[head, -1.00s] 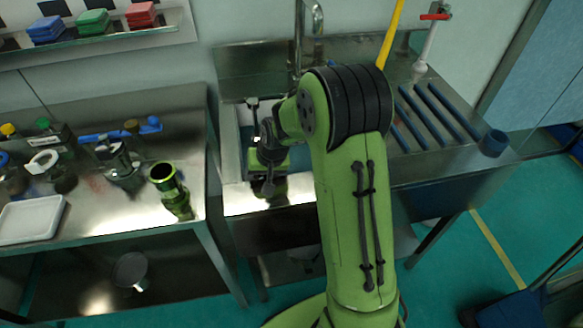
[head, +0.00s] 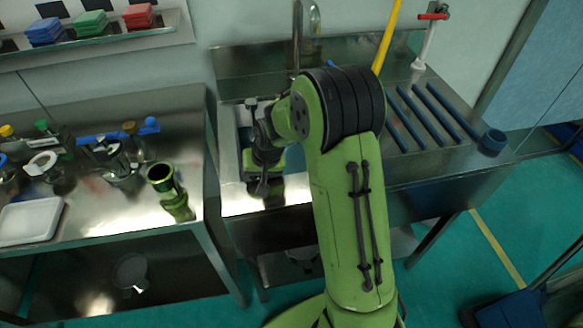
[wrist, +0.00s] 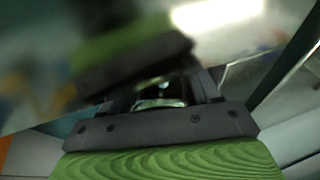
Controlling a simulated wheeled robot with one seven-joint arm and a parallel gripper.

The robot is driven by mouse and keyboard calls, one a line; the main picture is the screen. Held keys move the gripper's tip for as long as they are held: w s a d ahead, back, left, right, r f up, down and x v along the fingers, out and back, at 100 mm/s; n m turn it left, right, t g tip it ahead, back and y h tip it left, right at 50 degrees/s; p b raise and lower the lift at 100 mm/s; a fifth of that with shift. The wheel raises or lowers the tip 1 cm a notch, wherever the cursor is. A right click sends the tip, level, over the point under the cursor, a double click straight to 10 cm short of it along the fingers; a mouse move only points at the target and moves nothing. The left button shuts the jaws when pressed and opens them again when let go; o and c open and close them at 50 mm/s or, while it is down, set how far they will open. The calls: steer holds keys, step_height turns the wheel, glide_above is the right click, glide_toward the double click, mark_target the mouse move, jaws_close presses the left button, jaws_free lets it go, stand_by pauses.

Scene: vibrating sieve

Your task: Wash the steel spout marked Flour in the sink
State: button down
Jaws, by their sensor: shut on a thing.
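My gripper (head: 264,168) reaches down over the sink basin (head: 230,150), and my own arm hides part of the basin. In the wrist view my gripper (wrist: 160,92) is shut on a shiny, rounded metal piece (wrist: 160,102), apparently the steel spout. Only a small part of it shows between the fingers, and no Flour mark can be read.
A tap (head: 298,40) stands behind the basin. The left steel table holds a shiny greenish cylinder (head: 163,180), a white tray (head: 28,220) and several small parts.

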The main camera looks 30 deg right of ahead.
steer(key=shift+w+a+r, duration=0.1)
steer(key=shift+a, duration=0.3)
steer(key=shift+s+d, duration=0.25)
steer(key=shift+d, duration=0.5)
steer(key=shift+w+a, duration=0.2)
steer(key=shift+a, duration=0.55)
steer(key=shift+s+d, duration=0.2)
steer(key=shift+d, duration=0.55)
steer(key=shift+w+a, duration=0.2)
steer(key=shift+a, duration=0.55)
